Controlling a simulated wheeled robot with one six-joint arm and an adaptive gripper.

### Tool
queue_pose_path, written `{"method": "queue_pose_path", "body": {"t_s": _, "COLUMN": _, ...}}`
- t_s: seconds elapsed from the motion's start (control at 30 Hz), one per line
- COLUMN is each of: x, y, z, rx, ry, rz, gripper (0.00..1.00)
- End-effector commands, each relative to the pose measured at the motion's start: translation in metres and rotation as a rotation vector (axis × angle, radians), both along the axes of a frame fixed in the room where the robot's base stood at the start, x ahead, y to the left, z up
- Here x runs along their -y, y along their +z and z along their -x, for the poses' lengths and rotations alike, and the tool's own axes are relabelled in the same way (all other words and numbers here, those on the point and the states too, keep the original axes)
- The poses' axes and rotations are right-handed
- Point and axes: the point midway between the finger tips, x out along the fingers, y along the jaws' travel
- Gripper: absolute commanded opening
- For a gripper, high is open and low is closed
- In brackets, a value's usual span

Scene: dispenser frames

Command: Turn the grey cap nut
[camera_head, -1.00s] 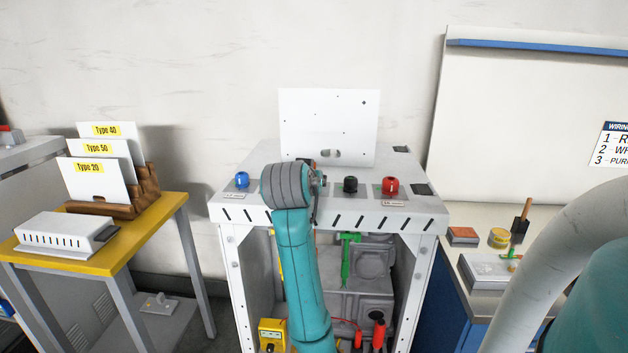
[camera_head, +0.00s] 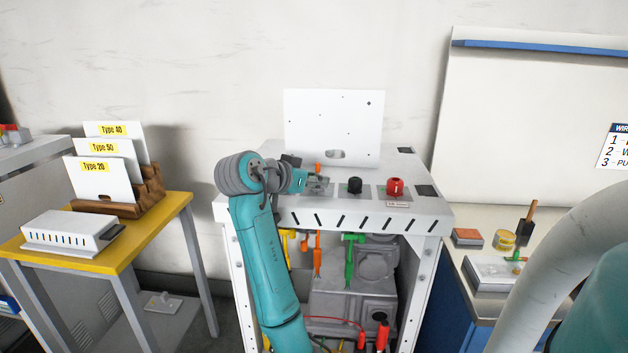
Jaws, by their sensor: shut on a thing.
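My gripper (camera_head: 317,184) is at the top of the white dispenser cabinet, at the end of my teal arm, left of the black cap nut (camera_head: 355,186). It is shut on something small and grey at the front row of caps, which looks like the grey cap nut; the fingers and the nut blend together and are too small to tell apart. A red cap nut (camera_head: 395,187) stands farther right. The blue cap nut is hidden behind my arm.
A white perforated panel (camera_head: 333,125) stands at the back of the cabinet top (camera_head: 345,213). Orange (camera_head: 317,255) and green (camera_head: 348,260) tools hang below its front edge. A yellow table (camera_head: 140,249) is at left, a workbench with small items at right.

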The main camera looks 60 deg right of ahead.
Motion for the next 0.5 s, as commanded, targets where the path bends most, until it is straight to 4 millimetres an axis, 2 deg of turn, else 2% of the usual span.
{"method": "queue_pose_path", "body": {"t_s": 0.27, "x": 0.0002, "y": 0.0007, "z": -0.0005, "rx": 0.001, "ry": 0.002, "rz": 0.001, "gripper": 0.01}}
{"method": "queue_pose_path", "body": {"t_s": 0.3, "x": 0.0002, "y": 0.0007, "z": -0.0005, "rx": 0.001, "ry": 0.002, "rz": 0.001, "gripper": 0.43}}
{"method": "queue_pose_path", "body": {"t_s": 0.37, "x": 0.0001, "y": 0.0006, "z": -0.0004, "rx": 0.001, "ry": 0.002, "rz": 0.001, "gripper": 0.58}}
{"method": "queue_pose_path", "body": {"t_s": 0.4, "x": 0.0002, "y": 0.0006, "z": -0.0004, "rx": 0.001, "ry": 0.002, "rz": 0.001, "gripper": 0.61}}
{"method": "queue_pose_path", "body": {"t_s": 0.5, "x": 0.0001, "y": 0.0004, "z": -0.0003, "rx": 0.001, "ry": 0.002, "rz": 0.001, "gripper": 0.61}}
